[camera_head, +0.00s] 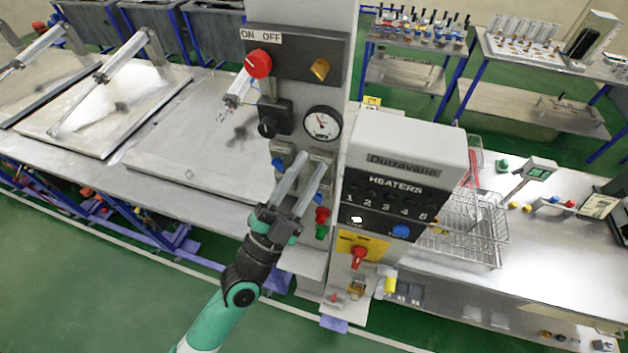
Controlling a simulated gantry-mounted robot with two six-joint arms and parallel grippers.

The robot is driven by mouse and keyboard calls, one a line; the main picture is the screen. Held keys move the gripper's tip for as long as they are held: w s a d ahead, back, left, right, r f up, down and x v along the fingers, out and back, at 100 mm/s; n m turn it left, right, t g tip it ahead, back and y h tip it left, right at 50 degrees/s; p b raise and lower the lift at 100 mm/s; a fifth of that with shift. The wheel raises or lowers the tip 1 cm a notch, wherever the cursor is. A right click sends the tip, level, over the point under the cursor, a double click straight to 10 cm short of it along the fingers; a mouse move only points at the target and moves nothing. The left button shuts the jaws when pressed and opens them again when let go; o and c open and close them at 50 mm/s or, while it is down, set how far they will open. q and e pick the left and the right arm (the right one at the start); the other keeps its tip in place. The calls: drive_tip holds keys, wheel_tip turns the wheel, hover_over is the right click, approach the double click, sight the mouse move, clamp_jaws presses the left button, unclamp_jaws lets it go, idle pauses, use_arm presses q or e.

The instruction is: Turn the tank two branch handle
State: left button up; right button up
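My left gripper (311,162) reaches up from the bottom in the head view. Its two long grey fingers are spread apart with nothing visible between them. The fingertips overlap the lower part of the grey control column, below the round gauge (322,123). A small valve block with a blue part (279,163) is just left of the fingertips. Another grey block (321,157) is at the right fingertip, partly hidden. I cannot tell which part is the tank two branch handle, nor whether the fingers touch anything. My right gripper is not in view.
A red knob (258,63) and a brass knob (320,69) are on the upper panel. Red (322,214) and green (321,232) buttons are right of the fingers. The heaters box (405,150) stands close on the right. Tanks with metal lids (205,125) extend left.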

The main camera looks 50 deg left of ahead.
use_arm(q)
drive_tip(key=s+a+f+g+y+b, duration=0.1)
drive_tip(key=s+f+g, duration=0.1)
drive_tip(key=f, duration=0.6)
drive_tip(key=s+a+f+g+b, duration=0.1)
drive_tip(key=s+a+f+g, duration=0.15)
drive_tip(key=f, duration=0.55)
drive_tip(key=w+a+r+t+p, duration=0.1)
drive_tip(key=w+r+p, duration=0.1)
drive_tip(key=w, duration=0.9)
drive_tip(key=shift+a+r+n+p, duration=0.2)
drive_tip(key=shift+r+n+p, duration=0.2)
drive_tip(key=shift+r, duration=0.2)
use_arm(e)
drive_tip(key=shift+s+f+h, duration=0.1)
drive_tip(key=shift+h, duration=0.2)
use_arm(q)
clamp_jaws()
